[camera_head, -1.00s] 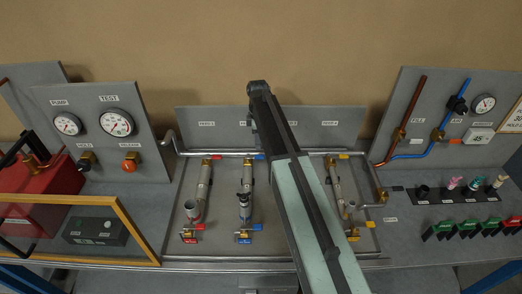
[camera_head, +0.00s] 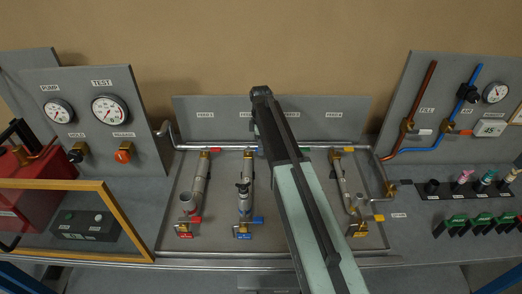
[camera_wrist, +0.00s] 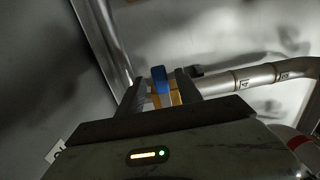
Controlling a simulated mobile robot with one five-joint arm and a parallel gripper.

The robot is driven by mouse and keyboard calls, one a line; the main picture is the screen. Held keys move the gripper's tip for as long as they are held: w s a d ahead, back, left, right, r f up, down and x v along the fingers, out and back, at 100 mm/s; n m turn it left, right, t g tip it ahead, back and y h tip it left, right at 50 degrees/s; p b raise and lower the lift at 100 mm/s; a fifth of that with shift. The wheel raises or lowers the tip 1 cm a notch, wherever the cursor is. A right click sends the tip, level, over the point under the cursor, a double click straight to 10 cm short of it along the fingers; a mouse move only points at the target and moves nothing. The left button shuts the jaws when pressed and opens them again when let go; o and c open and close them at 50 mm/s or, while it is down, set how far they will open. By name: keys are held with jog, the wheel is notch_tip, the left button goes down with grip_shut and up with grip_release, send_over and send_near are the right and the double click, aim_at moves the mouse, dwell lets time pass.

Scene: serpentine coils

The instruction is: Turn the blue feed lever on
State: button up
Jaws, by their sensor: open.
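The blue lever (camera_wrist: 159,79) shows in the wrist view, on a yellow brass-coloured valve body (camera_wrist: 175,95). My gripper (camera_wrist: 161,88) is open, with one finger to the left and one to the right of the blue lever in the picture. I cannot tell whether either finger touches it. In the head view my arm reaches over the tray to the upper pipe and covers most of the gripper and the lever there. Another blue handle (camera_head: 258,220) sits lower, at the bottom of the second coil column.
Red (camera_head: 195,219) and yellow handles sit on the neighbouring columns. A steel pipe (camera_head: 225,147) runs along the tray's back. A gauge panel (camera_head: 130,130) stands left, and a panel with copper and blue pipes (camera_head: 425,110) stands right.

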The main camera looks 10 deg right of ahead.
jog(key=shift+r, duration=0.1)
grip_shut()
dwell(1.2)
